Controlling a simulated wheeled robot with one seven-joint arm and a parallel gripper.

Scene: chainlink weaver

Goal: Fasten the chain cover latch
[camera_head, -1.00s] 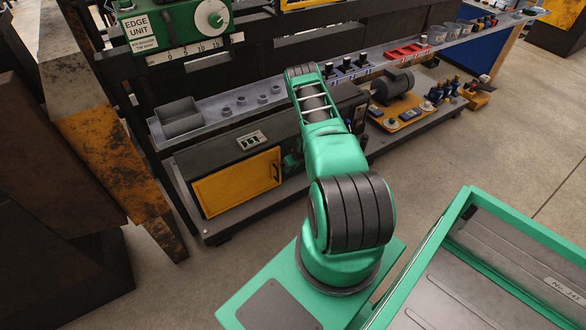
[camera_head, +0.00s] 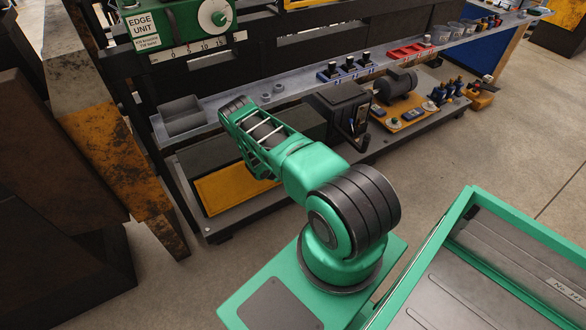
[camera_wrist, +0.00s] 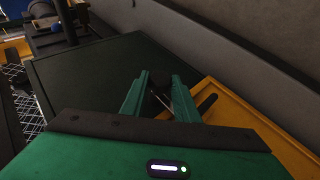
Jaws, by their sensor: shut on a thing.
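The yellow cover panel (camera_head: 228,192) is on the front of a low dark cabinet, partly hidden by my arm. In the wrist view the yellow panel (camera_wrist: 255,122) runs to the right of my gripper, with a black handle-like piece (camera_wrist: 207,105) close to the right finger. My gripper (camera_wrist: 160,82) has its two green fingers closed on a thin dark part that looks like the latch; the contact itself is hard to make out. In the head view my arm hides the fingertips.
A black machine (camera_head: 343,115) and a motor (camera_head: 397,88) stand to the right. Open floor (camera_head: 480,160) lies further right.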

